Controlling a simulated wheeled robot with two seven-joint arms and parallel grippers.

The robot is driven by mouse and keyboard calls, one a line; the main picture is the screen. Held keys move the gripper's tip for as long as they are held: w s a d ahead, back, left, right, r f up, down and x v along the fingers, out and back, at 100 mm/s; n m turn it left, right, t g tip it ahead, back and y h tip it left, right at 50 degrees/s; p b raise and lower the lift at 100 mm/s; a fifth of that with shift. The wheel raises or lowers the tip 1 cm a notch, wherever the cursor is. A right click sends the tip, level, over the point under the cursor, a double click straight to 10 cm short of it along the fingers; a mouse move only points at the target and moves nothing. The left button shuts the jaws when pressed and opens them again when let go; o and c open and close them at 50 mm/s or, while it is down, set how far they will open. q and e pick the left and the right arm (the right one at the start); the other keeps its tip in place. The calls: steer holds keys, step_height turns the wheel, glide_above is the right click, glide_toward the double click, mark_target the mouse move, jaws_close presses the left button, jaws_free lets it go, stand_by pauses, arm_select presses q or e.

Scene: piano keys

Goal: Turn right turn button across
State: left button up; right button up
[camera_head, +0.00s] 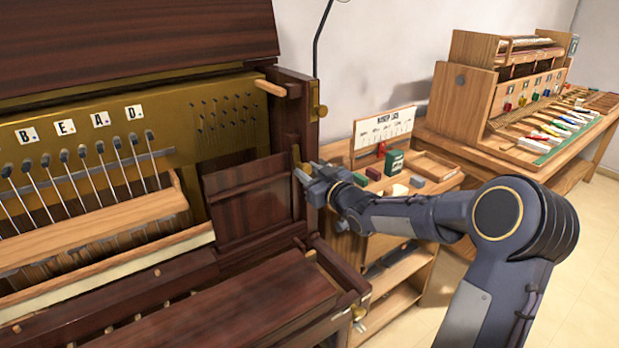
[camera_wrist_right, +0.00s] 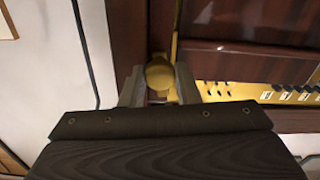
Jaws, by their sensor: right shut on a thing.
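The right turn button, a small brass piece, shows between my right gripper's fingers in the right wrist view (camera_wrist_right: 159,76). It is at the right end of the piano's opened front, by the dark wooden side post (camera_head: 290,125). My right gripper (camera_head: 303,173) is shut on it, and the fingers also show in the wrist view (camera_wrist_right: 159,88). The fingers hide part of the button in the head view. A dark wooden panel (camera_head: 245,200) stands just left of the gripper. My left gripper is not in view.
The piano action with hammers (camera_head: 80,175) and lettered tiles (camera_head: 66,127) lies to the left. A side bench (camera_head: 410,185) with small boxes stands behind my right arm. A brass fitting (camera_head: 318,108) is on the post above.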

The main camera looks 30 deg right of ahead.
steer(key=n+b, duration=0.1)
steer(key=b, duration=0.1)
steer(key=n+b, duration=0.1)
steer(key=n, duration=0.1)
steer(key=shift+f+n+b, duration=0.25)
steer(key=shift+n+b, duration=0.05)
steer(key=shift+b, duration=0.05)
steer(key=n+b, duration=0.3)
steer(key=shift+n, duration=0.3)
steer(key=n+b, duration=0.2)
steer(key=n, duration=0.2)
steer(key=shift+r+n+b, duration=0.1)
steer(key=shift+n+b, duration=0.2)
steer(key=shift+b, duration=0.1)
steer(key=n+b, duration=0.2)
steer(key=n, duration=0.2)
steer(key=shift+n, duration=0.3)
steer(key=shift+r, duration=0.1)
steer(key=o, duration=1)
steer(key=shift+c, duration=0.2)
